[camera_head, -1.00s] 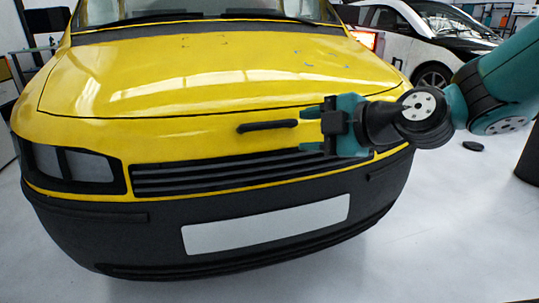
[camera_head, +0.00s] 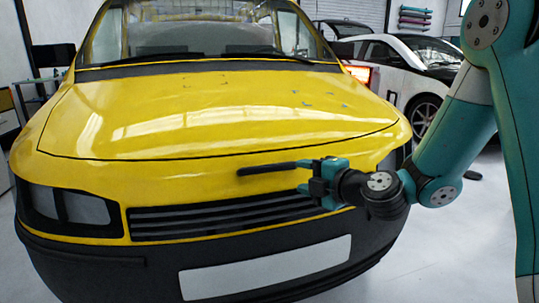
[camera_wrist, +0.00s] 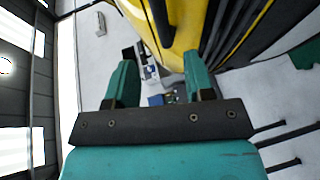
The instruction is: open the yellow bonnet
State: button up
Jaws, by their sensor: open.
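The yellow bonnet (camera_head: 200,110) lies down on the front of the yellow car, with a thin dark seam along its front edge. A black bar handle (camera_head: 262,170) sits on the yellow front just below that seam, above the grille. My gripper (camera_head: 302,176) is open at the right end of the handle, its fingers one above the other. The handle's right end reaches toward the upper finger; I cannot tell whether they touch. In the wrist view, a dark bar that looks like the handle (camera_wrist: 161,22) shows beyond the open, empty fingers, along the yellow body.
The black grille (camera_head: 215,216), dark bumper (camera_head: 110,272) and white plate (camera_head: 265,266) lie below the handle. A white and black car (camera_head: 400,72) stands behind at the right.

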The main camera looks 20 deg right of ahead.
aim_at(274, 168)
jog(key=p+x, duration=0.4)
jog(key=x, duration=0.8)
jog(key=shift+w+a+f+p, duration=0.1)
jog(key=shift+a+f+p, duration=0.05)
jog(key=shift+p, duration=0.15)
jog(key=shift+c, duration=0.5)
grip_shut()
